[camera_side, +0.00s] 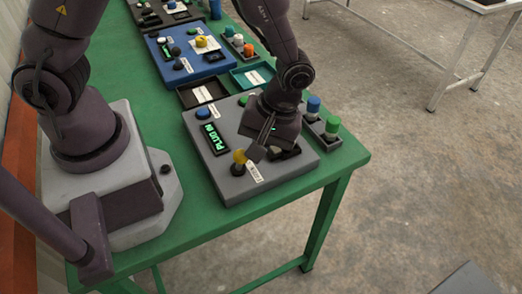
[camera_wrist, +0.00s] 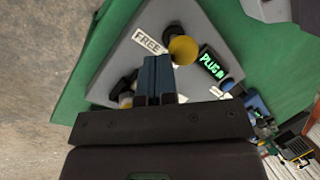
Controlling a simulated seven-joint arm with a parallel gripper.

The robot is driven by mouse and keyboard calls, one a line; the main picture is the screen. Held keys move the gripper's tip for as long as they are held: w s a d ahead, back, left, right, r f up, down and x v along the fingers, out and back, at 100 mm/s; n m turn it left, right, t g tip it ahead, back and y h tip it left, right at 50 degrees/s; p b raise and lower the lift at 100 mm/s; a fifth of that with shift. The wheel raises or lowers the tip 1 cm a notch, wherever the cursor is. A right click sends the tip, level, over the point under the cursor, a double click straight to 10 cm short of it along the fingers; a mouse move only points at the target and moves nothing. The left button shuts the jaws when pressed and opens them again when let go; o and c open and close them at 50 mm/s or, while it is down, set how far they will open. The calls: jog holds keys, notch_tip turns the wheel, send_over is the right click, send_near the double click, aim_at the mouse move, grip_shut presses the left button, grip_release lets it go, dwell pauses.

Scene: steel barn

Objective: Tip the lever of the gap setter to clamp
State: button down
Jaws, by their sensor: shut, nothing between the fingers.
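The grey box (camera_side: 225,180) lies on the green table and carries a lever with a yellow knob (camera_side: 240,156). The knob also shows in the wrist view (camera_wrist: 183,49), beside a dark round boot. A white label reading FREE (camera_side: 253,173) is next to the lever; it also shows in the wrist view (camera_wrist: 148,40). A green-lit display (camera_side: 213,138) reads PLUG IN. My gripper (camera_side: 259,148) is shut and empty, low over the box, with its fingertips (camera_wrist: 157,62) close beside the yellow knob. I cannot tell whether they touch it. The fingers partly hide another white label (camera_wrist: 180,98).
A blue knob (camera_side: 203,113) stands on the box's far corner. Small blocks with blue and green caps (camera_side: 332,124) stand to its right. Black and teal trays (camera_side: 252,75) and a blue box (camera_side: 170,55) lie beyond. The near table corner is clear.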

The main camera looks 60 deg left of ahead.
jog(key=shift+a+r+h, duration=0.25)
jog(key=shift+a+h, duration=0.7)
jog(key=shift+h, duration=0.05)
jog(key=shift+a+r+h, duration=0.1)
jog(key=shift+a+h, duration=0.85)
jog(key=shift+h, duration=0.15)
jog(key=shift+a+m, duration=0.3)
jog(key=shift+a, duration=0.65)
jog(key=shift+a, duration=0.1)
jog(key=shift+f, duration=0.2)
